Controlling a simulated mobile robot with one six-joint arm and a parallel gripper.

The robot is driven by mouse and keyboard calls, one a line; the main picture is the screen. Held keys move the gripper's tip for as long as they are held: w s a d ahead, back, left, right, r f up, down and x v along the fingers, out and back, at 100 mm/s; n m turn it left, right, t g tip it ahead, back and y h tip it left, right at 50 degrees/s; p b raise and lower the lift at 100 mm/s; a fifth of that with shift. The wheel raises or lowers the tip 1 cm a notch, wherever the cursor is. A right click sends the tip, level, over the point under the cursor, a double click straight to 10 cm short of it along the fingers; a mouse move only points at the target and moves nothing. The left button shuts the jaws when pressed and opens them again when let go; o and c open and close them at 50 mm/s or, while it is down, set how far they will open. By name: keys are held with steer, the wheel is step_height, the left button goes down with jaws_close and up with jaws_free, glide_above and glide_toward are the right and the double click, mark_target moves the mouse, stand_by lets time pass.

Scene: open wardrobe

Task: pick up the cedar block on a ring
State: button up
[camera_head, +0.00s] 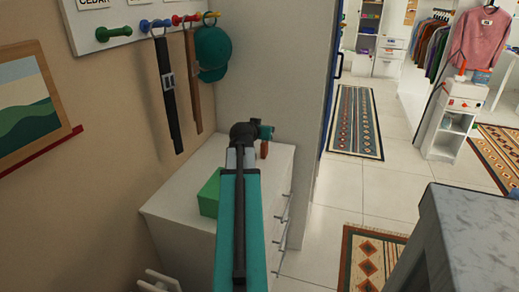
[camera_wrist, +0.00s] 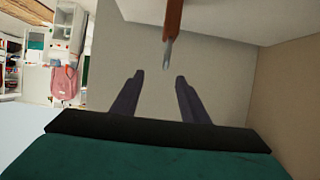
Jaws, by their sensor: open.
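The cedar block appears as a small brown piece (camera_head: 264,150) just below and beyond my gripper (camera_head: 267,132) in the head view, over the white dresser top. In the wrist view, which is upside down, the brown block (camera_wrist: 174,16) comes in from the top edge, partly cut off. A thin grey metal piece (camera_wrist: 168,50) on its end, perhaps the ring, points towards my gripper (camera_wrist: 160,78). The two dark fingers are apart with nothing between them. The metal piece lies beyond the fingertips, roughly in line with the gap. Whether the block touches the dresser is unclear.
A green box (camera_head: 209,193) sits on the white dresser (camera_head: 170,207) left of my arm. Above is a peg rail with an empty green peg (camera_head: 114,33) under a CEDAR label, a black belt (camera_head: 167,90), a brown strap (camera_head: 194,85) and a teal cap (camera_head: 212,50). A grey panel stands behind.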

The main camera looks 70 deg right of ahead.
mark_target(263, 146)
steer(key=shift+w+f+b, duration=0.25)
steer(key=shift+f+b, duration=0.1)
steer(key=shift+w, duration=0.1)
steer(key=shift+f, duration=0.15)
stand_by(0.3)
step_height(263, 146, down, 7)
steer(key=shift+f, duration=0.2)
steer(key=shift+d+f, duration=0.2)
steer(key=shift+d, duration=0.05)
steer(key=shift+d+f, duration=0.2)
steer(key=shift+d, duration=0.2)
